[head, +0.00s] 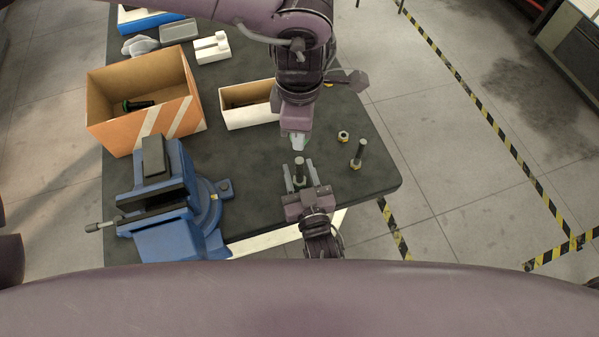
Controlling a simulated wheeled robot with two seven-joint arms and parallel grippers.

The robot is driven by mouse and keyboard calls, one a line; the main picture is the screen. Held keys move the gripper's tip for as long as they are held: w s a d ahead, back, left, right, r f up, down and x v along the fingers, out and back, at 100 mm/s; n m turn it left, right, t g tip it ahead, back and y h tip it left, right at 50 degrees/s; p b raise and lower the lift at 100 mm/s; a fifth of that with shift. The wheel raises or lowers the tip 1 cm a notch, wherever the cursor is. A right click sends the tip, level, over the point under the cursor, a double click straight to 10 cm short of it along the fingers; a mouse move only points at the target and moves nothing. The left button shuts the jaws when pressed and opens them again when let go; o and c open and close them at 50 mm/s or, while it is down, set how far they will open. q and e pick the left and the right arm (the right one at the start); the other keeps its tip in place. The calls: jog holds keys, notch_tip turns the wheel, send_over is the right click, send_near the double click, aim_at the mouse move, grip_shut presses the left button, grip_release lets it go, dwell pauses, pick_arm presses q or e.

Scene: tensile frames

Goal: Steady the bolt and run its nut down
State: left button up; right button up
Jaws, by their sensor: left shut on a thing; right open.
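A grey-green bolt (299,168) stands upright near the table's front edge. My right gripper (300,181) reaches in from the front, open, with one finger on each side of the bolt; the bolt's foot is hidden. My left gripper (297,147) points down just beyond the bolt's top in the picture. It is shut on a small part, perhaps a nut, mostly hidden by the fingers. A second bolt (359,151) stands to the right, with a yellowish piece at its foot. A loose nut (343,136) lies beside it.
A blue vise (166,190) stands at the left front. Behind it are an orange-striped box (185,118) and a low white bin (240,118). Small blocks and a grey container (179,30) lie farther back. The right front corner of the dark table (375,184) is clear.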

grip_shut()
pick_arm(q)
send_over(300, 160)
jog(key=shift+f, duration=2.5)
jog(key=shift+f, duration=0.85)
jog(key=shift+f, duration=0.6)
